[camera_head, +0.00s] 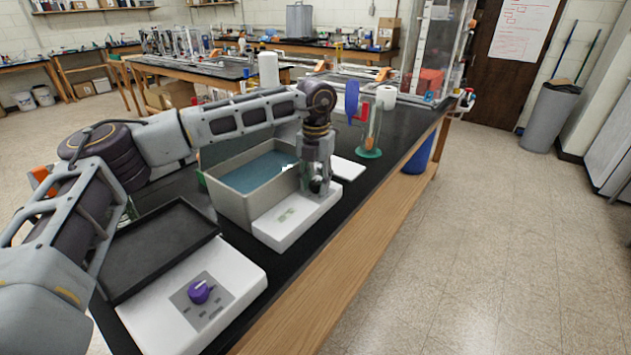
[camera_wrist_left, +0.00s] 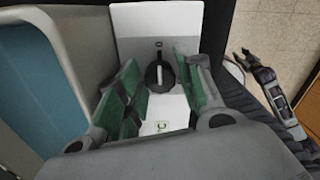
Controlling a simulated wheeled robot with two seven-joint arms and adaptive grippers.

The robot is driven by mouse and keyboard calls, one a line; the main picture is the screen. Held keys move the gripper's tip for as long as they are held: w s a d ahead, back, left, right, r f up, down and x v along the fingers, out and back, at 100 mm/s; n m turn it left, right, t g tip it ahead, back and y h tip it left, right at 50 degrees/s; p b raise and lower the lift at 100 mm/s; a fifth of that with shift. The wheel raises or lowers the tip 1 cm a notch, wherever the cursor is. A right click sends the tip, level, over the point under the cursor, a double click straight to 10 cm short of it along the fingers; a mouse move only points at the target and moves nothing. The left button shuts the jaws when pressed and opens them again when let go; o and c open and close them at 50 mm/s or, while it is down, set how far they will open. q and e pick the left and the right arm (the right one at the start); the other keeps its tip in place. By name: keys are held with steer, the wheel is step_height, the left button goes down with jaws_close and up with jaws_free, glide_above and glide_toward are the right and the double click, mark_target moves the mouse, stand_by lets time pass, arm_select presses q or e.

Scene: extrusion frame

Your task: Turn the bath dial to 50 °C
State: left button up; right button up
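The water bath (camera_head: 228,207) is a beige tub of blue water on the black bench, with a white control panel (camera_head: 277,228) along its front. My left gripper (camera_head: 318,188) points down over the panel's far end and hides the dial in the head view. In the left wrist view, the black dial (camera_wrist_left: 159,74) sits between the two green-padded fingers of my left gripper (camera_wrist_left: 160,80). The fingers are apart, one on each side; I cannot tell whether either touches it. The dial's grip bar runs roughly up and down the picture; its scale is unreadable.
A second white device with a purple dial (camera_head: 199,291) and a dark tray-like top (camera_head: 155,248) stands nearer. A white pad (camera_head: 347,169) and a glass cylinder on a green foot (camera_head: 369,153) lie beyond the bath.

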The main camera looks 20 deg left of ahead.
arm_select(q)
steer(key=shift+c, duration=0.3)
steer(key=c, duration=0.7)
